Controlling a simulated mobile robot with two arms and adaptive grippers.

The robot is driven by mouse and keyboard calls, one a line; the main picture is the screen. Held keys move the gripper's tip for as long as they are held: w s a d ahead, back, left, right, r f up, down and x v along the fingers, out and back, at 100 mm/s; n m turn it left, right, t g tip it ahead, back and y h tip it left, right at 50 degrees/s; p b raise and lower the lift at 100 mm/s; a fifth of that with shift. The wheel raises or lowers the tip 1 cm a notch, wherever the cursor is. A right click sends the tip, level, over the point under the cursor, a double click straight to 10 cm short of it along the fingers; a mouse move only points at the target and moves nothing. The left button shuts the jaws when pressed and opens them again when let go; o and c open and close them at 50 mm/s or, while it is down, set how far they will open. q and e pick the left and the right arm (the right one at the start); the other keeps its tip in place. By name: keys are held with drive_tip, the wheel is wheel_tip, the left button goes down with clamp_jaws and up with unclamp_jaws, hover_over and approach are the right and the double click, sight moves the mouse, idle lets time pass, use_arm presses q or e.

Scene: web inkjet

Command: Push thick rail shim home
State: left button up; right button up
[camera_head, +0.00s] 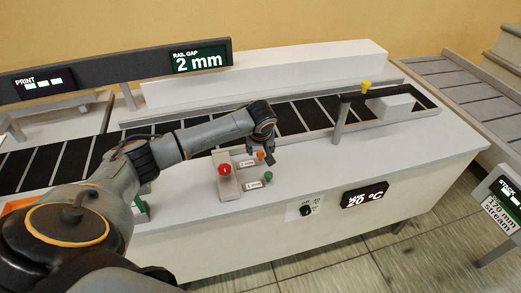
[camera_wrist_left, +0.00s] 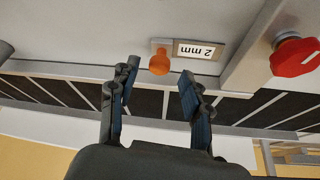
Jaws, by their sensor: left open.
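The orange knob (camera_head: 260,155) of a shim sits on the white machine top beside a small label. In the left wrist view the knob (camera_wrist_left: 159,62) is at the end of a short plate, and the label (camera_wrist_left: 198,51) reads 2 mm. A green knob (camera_head: 268,176) with its own small label sits nearer the front edge. My left gripper (camera_head: 266,157) is right at the orange knob. In the left wrist view the gripper (camera_wrist_left: 159,71) is open, its fingertips apart on either side of the knob. I cannot tell whether they touch it. My right gripper is not in view.
A red button (camera_head: 225,170) stands on a grey box just left of the knobs. A display (camera_head: 201,60) reads RAIL GAP 2 mm. The top is clear to the right.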

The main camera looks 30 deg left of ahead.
use_arm(q)
drive_tip(key=shift+x, duration=0.75)
clamp_jaws()
drive_tip(key=shift+s+a+r+p, duration=0.1)
drive_tip(key=shift+s+a+p, duration=0.2)
drive_tip(key=shift+p, duration=0.1)
drive_tip(key=s+a+p, duration=0.2)
drive_tip(key=s, duration=0.1)
drive_tip(key=shift+a, duration=0.1)
drive_tip(key=shift+s+a, duration=0.15)
drive_tip(key=shift+a, duration=0.1)
unclamp_jaws()
